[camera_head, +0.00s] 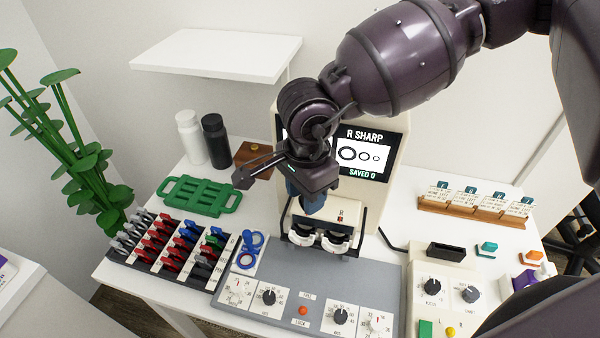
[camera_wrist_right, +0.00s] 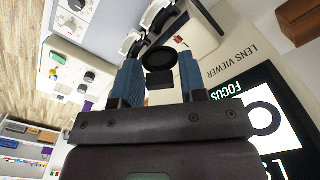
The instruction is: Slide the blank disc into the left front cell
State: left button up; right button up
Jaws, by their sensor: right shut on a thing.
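My right gripper (camera_head: 313,203) has blue fingers and hangs just above the lens viewer's front. In the wrist view the right gripper (camera_wrist_right: 160,82) is shut on a round black disc (camera_wrist_right: 160,58) by its dark tab, between the fingertips. Two round front cells show below the gripper: the left front cell (camera_head: 301,235) and the right one (camera_head: 335,242). The disc appears apart from the cells, though the exact gap cannot be told. My left gripper is in neither view.
The viewer screen (camera_head: 362,155) reads "R SHARP" and "SAVED 0". A grey dial panel (camera_head: 285,308) lies in front. A rack of coloured lens tabs (camera_head: 170,245), a green frame (camera_head: 199,196) and two bottles (camera_head: 215,140) stand left. A wooden card stand (camera_head: 475,211) is right.

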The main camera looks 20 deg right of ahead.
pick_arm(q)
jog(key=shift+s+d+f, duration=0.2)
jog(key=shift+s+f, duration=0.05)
pick_arm(e)
jog(key=shift+s+a+f+n, duration=0.1)
jog(key=shift+s+a+n, duration=0.05)
jog(key=shift+n, duration=1.1)
jog(key=shift+s+a+n, duration=0.15)
jog(key=shift+a+n, duration=0.05)
jog(key=shift+n, duration=1.1)
jog(key=shift+s+a+f+n, duration=0.1)
jog(key=shift+s+a+n, duration=0.05)
jog(key=shift+n, duration=1.1)
jog(key=shift+f+b, duration=0.4)
jog(key=shift+f, duration=0.55)
jog(key=shift+f+b, duration=0.65)
jog(key=shift+f, duration=0.1)
jog(key=shift+f+b, duration=0.3)
jog(key=shift+f, duration=0.3)
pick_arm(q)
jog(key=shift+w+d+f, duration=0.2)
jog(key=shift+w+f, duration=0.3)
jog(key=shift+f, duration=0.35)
pick_arm(e)
jog(key=shift+f, duration=0.15)
